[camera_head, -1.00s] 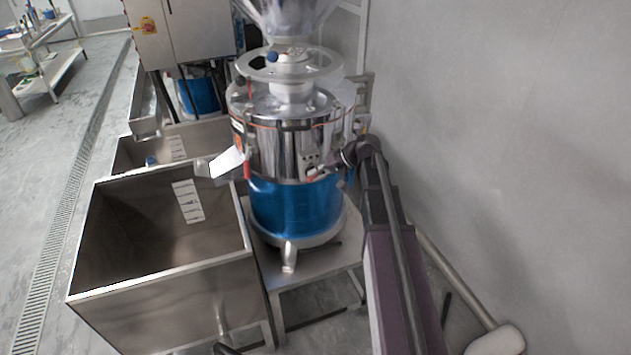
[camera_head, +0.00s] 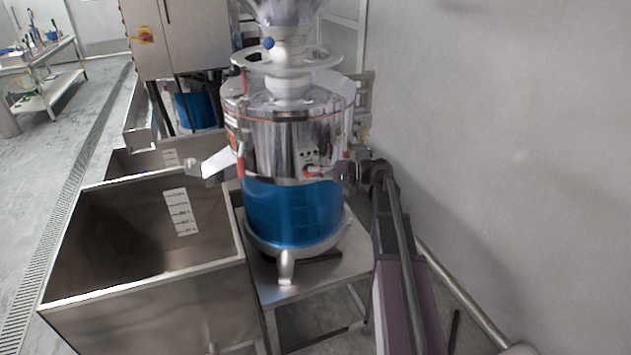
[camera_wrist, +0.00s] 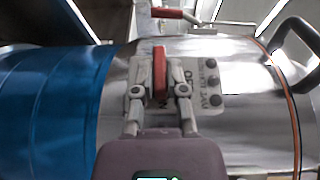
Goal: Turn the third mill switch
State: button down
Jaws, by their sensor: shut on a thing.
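The mill (camera_head: 290,140) is a polished steel drum with a blue lower band, standing on a steel stand. Its red switch (camera_head: 311,174) is on the drum's front, below a small group of dark buttons. My gripper (camera_head: 325,173) reaches it from the right. In the wrist view, my gripper (camera_wrist: 159,90) is shut on the red switch (camera_wrist: 160,68), with one finger on each side. The switch lies lengthwise between the fingers, and its near end is partly hidden by them. The button panel (camera_wrist: 208,83) is just right of the fingers.
An open steel bin (camera_head: 140,285) stands left of the mill, below its white spout (camera_head: 218,165). Another mill with a blue band (camera_head: 196,108) and a cabinet (camera_head: 180,35) stand behind. A bare wall (camera_head: 500,150) is close on the right. A red handle (camera_wrist: 172,13) shows above the switch.

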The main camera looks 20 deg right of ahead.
jog(key=shift+y, duration=0.3)
jog(key=c, duration=0.7)
grip_release()
jog(key=shift+d, duration=0.1)
jog(key=shift+v, duration=5.95)
jog(key=shift+s, duration=0.1)
